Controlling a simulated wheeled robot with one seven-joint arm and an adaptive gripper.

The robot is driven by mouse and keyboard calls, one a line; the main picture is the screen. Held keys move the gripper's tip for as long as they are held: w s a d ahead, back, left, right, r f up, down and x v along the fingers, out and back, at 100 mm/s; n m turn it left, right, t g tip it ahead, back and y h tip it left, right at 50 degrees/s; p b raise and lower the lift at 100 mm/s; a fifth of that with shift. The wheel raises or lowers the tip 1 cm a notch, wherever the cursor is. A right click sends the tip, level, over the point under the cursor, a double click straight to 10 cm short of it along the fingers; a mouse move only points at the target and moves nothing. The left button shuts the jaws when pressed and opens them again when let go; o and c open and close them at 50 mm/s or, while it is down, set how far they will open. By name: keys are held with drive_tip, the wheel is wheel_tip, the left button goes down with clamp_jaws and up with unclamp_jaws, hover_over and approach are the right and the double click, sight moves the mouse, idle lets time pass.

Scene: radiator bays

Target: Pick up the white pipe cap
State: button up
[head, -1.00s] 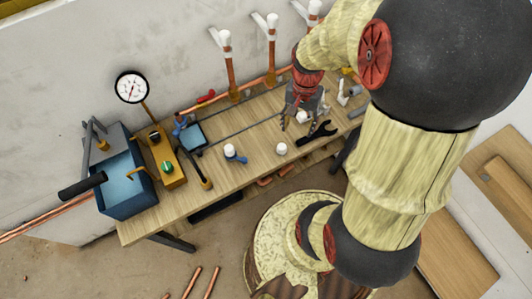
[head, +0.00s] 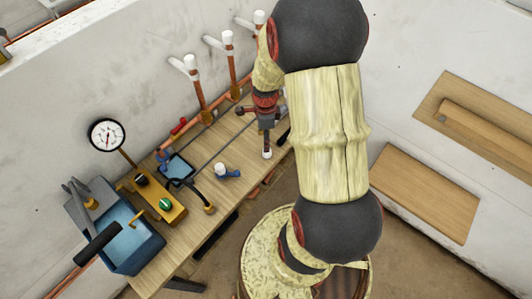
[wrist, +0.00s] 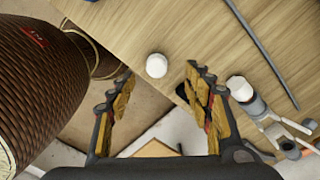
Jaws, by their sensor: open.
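The white pipe cap (head: 267,154) is a small white round piece standing on the wooden bench near its front edge. In the wrist view the cap (wrist: 156,66) shows whole, close to the bench edge, centred between and beyond the fingertips. My gripper (head: 266,146) hangs above the bench, just over the cap in the head view. In the wrist view my gripper (wrist: 158,75) has its fingers wide apart with nothing between them. I cannot tell the exact height of the fingertips above the cap.
Another white-topped fitting (wrist: 240,88) lies beside the right finger. A blue valve with a white top (head: 226,171) is left of the cap. White-capped copper pipes (head: 231,62) rise behind the bench. A gauge (head: 106,135) and blue tank (head: 135,243) stand left.

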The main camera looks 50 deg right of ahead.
wheel_tip(320, 180, down, 2)
drive_tip(key=shift+s+f+b, duration=0.2)
drive_tip(key=shift+f+b, duration=0.3)
drive_tip(key=shift+f, duration=0.85)
drive_tip(key=shift+s+f+b, duration=0.15)
drive_tip(key=shift+f+b, duration=0.3)
drive_tip(key=shift+f, duration=0.9)
drive_tip(key=shift+c, duration=0.4)
drive_tip(key=c, duration=1)
drive_tip(key=shift+o, duration=0.2)
drive_tip(key=shift+r, duration=0.1)
